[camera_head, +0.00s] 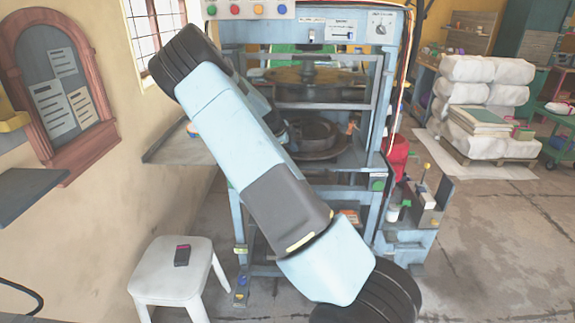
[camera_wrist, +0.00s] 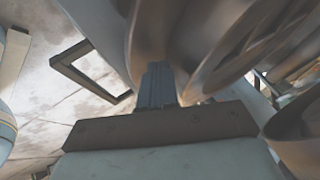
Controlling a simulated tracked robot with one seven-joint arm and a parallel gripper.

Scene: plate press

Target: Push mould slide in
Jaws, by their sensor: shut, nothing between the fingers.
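The mould slide (camera_head: 327,154) is a round, dark brown plate with a ring-shaped mould (camera_head: 314,132) on it, inside the blue press frame under the upper round platen (camera_head: 310,78). My arm hides its left part in the head view. My gripper is hidden behind my arm there. In the wrist view my gripper (camera_wrist: 158,70) is shut and empty, its fingertips close to large curved brown metal surfaces (camera_wrist: 215,40), which look like the mould or its plate. Whether the fingers touch them I cannot tell.
The press (camera_head: 379,110) has posts and bars around the opening. A side shelf (camera_head: 178,148) juts out at left. A white stool (camera_head: 170,272) with a small dark device stands on the floor. A red bucket (camera_head: 398,155) is right of the press.

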